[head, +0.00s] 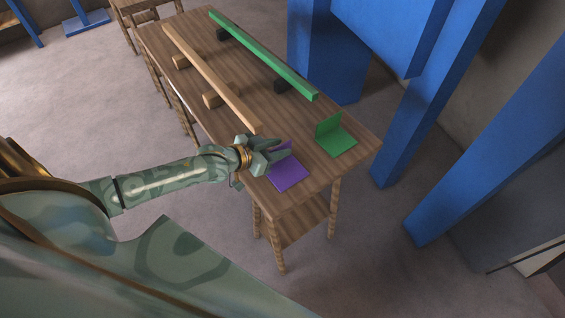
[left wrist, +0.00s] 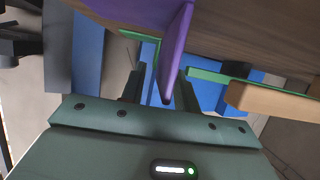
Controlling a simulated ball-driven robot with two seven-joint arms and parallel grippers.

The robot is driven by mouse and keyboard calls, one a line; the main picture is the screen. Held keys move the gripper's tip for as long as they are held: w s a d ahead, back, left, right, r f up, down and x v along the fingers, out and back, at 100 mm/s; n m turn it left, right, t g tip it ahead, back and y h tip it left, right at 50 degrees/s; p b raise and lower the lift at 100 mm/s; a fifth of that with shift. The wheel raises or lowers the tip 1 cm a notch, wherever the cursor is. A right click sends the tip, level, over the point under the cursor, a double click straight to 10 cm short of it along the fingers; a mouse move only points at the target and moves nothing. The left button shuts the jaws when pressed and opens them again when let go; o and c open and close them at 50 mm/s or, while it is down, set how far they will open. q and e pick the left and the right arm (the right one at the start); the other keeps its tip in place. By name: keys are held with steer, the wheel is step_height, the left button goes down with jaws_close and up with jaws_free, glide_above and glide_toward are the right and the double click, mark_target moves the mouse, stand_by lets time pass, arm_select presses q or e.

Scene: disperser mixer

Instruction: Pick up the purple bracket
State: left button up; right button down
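The purple bracket (head: 289,176) is L-shaped, with its flat base on the near end of the wooden table and an upright plate partly hidden by my left gripper (head: 277,150). In the left wrist view the bracket's upright plate (left wrist: 174,55) reaches between the two fingers of the left gripper (left wrist: 160,92). The fingers are apart, with a visible gap between the plate and the left-hand finger. The plate lies closer to the right-hand finger; I cannot tell whether they touch. My right gripper is not in view.
A green bracket (head: 336,140) stands right of the purple one. A long green bar (head: 262,53) and a tan bar (head: 210,76) lie along the wooden table (head: 250,95) on blocks. Blue posts (head: 395,120) rise beyond the right side.

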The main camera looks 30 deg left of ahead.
arm_select(q)
steer(key=shift+c, duration=0.3)
jaws_close()
steer(key=shift+r, duration=0.15)
